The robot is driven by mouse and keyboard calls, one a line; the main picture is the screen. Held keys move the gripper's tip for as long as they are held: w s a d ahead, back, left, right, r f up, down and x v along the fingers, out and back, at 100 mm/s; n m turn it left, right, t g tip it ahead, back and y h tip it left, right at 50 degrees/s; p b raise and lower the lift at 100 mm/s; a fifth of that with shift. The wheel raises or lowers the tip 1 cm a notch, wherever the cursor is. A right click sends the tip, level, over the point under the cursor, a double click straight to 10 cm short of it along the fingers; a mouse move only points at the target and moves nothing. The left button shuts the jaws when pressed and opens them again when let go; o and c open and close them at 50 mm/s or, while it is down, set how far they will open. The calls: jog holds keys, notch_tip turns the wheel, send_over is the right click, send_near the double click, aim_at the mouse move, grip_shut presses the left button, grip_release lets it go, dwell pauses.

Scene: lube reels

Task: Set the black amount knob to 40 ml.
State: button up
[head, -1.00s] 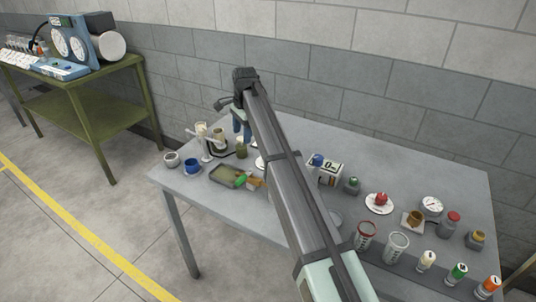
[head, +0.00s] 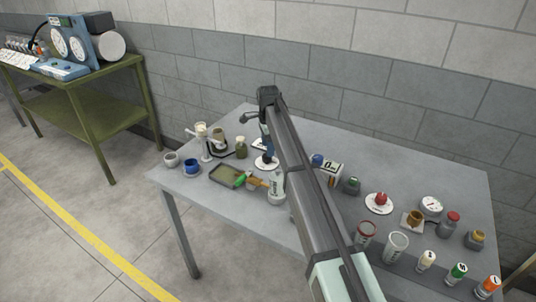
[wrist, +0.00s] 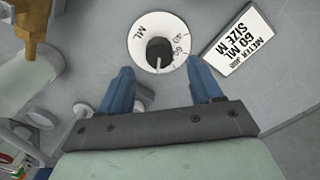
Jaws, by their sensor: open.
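The black amount knob (wrist: 159,50) sits on a round white dial (wrist: 147,27) in the wrist view. The dial carries the letters ML and small numbers at its right side, 60 among them. The knob's setting is too small to read surely. My gripper (wrist: 162,68) is open, with its two blue fingers apart; the knob shows between and just beyond their tips, and I see no contact. In the head view my gripper (head: 265,142) is partly hidden by my arm, above a white disc (head: 265,164) with a dark centre.
A white card (wrist: 237,43) reading METER JAR 60 ML SIZE M lies right of the dial. A pale bottle (head: 277,187), a shallow tray (head: 226,176) and several jars stand on the grey table (head: 185,186). More cups and a red knob (head: 380,198) stand at the right.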

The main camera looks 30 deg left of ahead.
aim_at(267, 158)
jog(key=shift+f, duration=2.15)
jog(key=shift+c, duration=0.2)
jog(key=c, duration=1)
